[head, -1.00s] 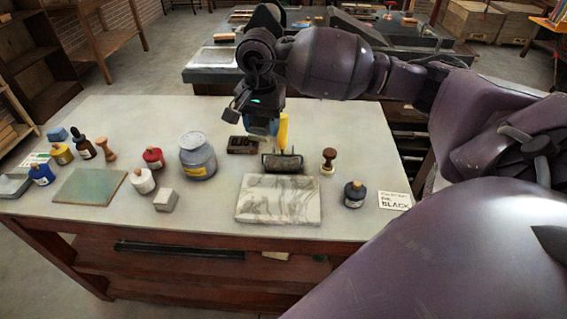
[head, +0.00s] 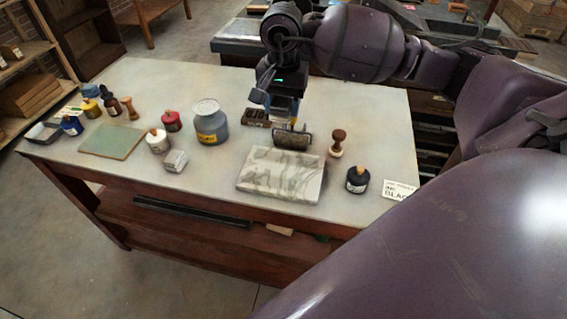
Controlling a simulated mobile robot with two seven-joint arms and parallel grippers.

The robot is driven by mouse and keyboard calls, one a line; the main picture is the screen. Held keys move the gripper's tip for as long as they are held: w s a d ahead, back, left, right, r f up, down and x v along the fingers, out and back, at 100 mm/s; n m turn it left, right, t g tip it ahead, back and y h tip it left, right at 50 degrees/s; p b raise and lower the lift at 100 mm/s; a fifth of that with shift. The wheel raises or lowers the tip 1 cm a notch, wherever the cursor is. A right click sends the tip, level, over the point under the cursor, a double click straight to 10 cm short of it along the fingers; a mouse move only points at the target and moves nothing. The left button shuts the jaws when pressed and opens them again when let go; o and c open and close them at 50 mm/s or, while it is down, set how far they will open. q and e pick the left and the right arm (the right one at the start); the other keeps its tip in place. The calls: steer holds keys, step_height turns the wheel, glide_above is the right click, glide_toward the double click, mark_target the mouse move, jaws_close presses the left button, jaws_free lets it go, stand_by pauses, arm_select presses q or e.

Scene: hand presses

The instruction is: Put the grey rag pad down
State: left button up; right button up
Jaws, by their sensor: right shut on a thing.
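A small light-grey block, which looks like the grey rag pad (head: 175,161), lies on the table in front of the white bottle, apart from any gripper. My right gripper (head: 285,118) points down at the back edge of the marbled slab, away to the right of the pad. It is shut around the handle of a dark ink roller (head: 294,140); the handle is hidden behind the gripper. The roller's dark drum shows just below my gripper, beside the slab's far edge. My left gripper is not in view.
A marbled slab (head: 280,175) lies in front of the roller. A grey jar (head: 211,123), red bottle (head: 171,121), white bottle (head: 158,142), green mat (head: 112,142), wooden stamp (head: 337,142) and black ink bottle (head: 357,180) stand around. Bare tabletop lies behind the jar.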

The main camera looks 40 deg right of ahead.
glide_above(282, 170)
step_height(282, 170, down, 14)
steer(key=shift+s+r, duration=0.1)
steer(key=shift+r, duration=0.05)
arm_select(q)
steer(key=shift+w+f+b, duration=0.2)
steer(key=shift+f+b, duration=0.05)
steer(key=shift+b, duration=0.15)
arm_select(e)
steer(key=shift+f, duration=2.55)
steer(key=shift+f, duration=0.15)
steer(key=o, duration=0.9)
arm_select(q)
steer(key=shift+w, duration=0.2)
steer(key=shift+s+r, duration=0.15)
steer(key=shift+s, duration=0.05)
arm_select(e)
step_height(282, 170, up, 12)
steer(key=shift+r, duration=0.2)
